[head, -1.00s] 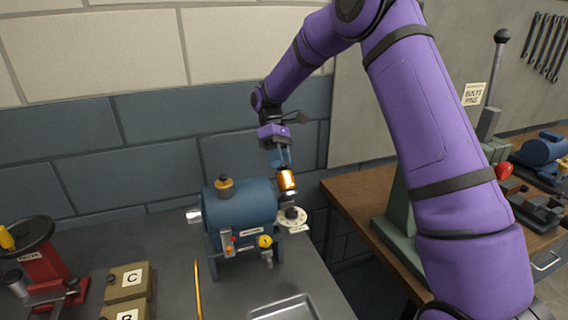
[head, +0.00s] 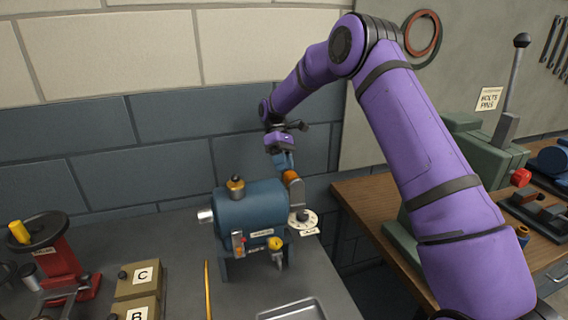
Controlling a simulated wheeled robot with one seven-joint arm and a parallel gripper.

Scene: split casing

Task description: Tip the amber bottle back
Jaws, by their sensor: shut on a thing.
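The amber bottle (head: 290,176) shows as a small orange patch at the right end of the blue casing (head: 252,208). My gripper (head: 286,165) reaches down from above and is shut on it. A grey rounded piece (head: 297,193) sits directly below the orange patch. I cannot tell whether it is part of the bottle or of the casing. The bottle's exact tilt is too small to read, and its lower part is not clearly seen.
A white dial (head: 304,221) sits close below the grey piece. A yellow-capped valve (head: 276,244) and a brass cap (head: 236,187) stick out of the casing. Boxes marked C (head: 140,277) and B, a pencil (head: 208,290) and a tray (head: 292,310) lie in front.

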